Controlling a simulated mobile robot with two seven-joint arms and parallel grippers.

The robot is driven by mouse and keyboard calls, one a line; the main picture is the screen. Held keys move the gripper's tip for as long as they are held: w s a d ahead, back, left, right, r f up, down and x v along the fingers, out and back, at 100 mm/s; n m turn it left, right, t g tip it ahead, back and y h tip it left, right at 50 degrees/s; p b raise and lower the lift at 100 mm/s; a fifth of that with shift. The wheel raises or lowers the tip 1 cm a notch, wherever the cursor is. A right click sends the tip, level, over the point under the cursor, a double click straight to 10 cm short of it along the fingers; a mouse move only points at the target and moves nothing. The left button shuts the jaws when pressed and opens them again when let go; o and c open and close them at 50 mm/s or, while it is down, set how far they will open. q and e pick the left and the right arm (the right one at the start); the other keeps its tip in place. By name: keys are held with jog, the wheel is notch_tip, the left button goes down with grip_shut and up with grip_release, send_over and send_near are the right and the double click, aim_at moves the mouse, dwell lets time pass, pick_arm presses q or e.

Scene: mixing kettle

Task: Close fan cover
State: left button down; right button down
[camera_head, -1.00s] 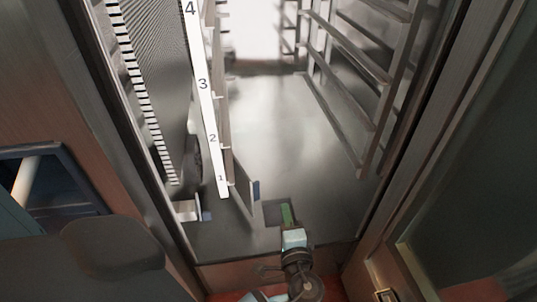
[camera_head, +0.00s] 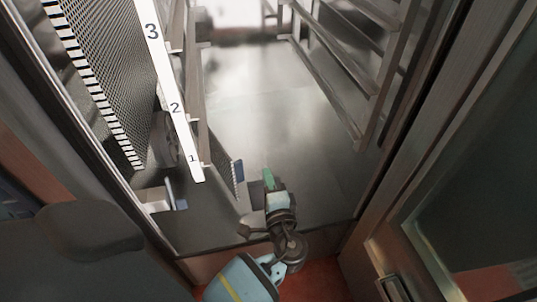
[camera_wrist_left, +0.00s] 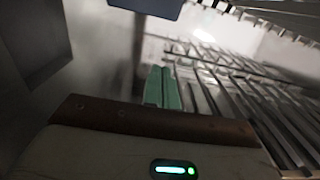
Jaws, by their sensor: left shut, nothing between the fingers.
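The fan cover (camera_head: 197,90) appears to be the metal panel standing out from the oven's left wall, seen nearly edge-on. A blue tab (camera_head: 238,172) is at its lower near corner. Part of the round fan (camera_head: 166,140) shows in the gap behind the numbered white strip. My left gripper (camera_head: 268,178), with green fingertips, is shut and empty just right of the blue tab, low inside the oven; contact is not clear. In the left wrist view the green fingers (camera_wrist_left: 162,88) are together, below a dark blue tab (camera_wrist_left: 146,8) on a post. My right gripper is not in view.
A white numbered strip (camera_head: 174,105) and perforated panel (camera_head: 105,50) line the left side. A second blue tab (camera_head: 181,204) sits on a bracket at lower left. Rack rails (camera_head: 340,80) are on the right. The oven floor (camera_head: 265,110) between is clear.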

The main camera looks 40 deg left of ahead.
pick_arm(q)
jog(key=a, duration=0.6)
jog(key=shift+b, duration=0.35)
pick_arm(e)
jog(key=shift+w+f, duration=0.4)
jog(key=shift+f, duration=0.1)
pick_arm(q)
jog(key=shift+a, duration=0.1)
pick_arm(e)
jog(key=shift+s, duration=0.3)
